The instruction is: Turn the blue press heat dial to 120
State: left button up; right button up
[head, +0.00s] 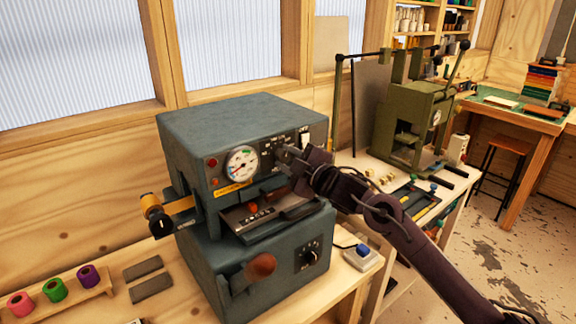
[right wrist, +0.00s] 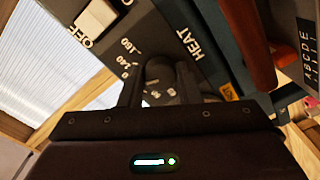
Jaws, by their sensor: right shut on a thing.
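The blue press (head: 225,119) is a blue-grey machine on the wooden bench. Its heat dial (right wrist: 158,70) is a dark knob beside the word HEAT in the right wrist view, with scale marks 160 and 140 showing to its left. My right gripper (head: 284,155) reaches the upper right of the press front, and its fingers (right wrist: 159,82) are shut on the knob from both sides. The fingers hide much of the scale, and I cannot read where the dial points. My left gripper is not in view.
A round white gauge (head: 242,163) sits left of my gripper. A switch marked OFF (right wrist: 96,17) is close by. A second black dial (head: 310,257) and a brown knob (head: 261,267) are lower on the press. A green press (head: 408,125) stands to the right.

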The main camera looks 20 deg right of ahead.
jog(key=shift+n+b, duration=0.3)
jog(key=shift+n, duration=0.3)
jog(key=o, duration=1)
jog(key=shift+c, duration=0.2)
jog(key=shift+s+d+f, duration=0.15)
jog(key=shift+s, duration=0.3)
jog(key=b+v, duration=0.2)
jog(key=v, duration=0.5)
jog(key=shift+b, duration=0.35)
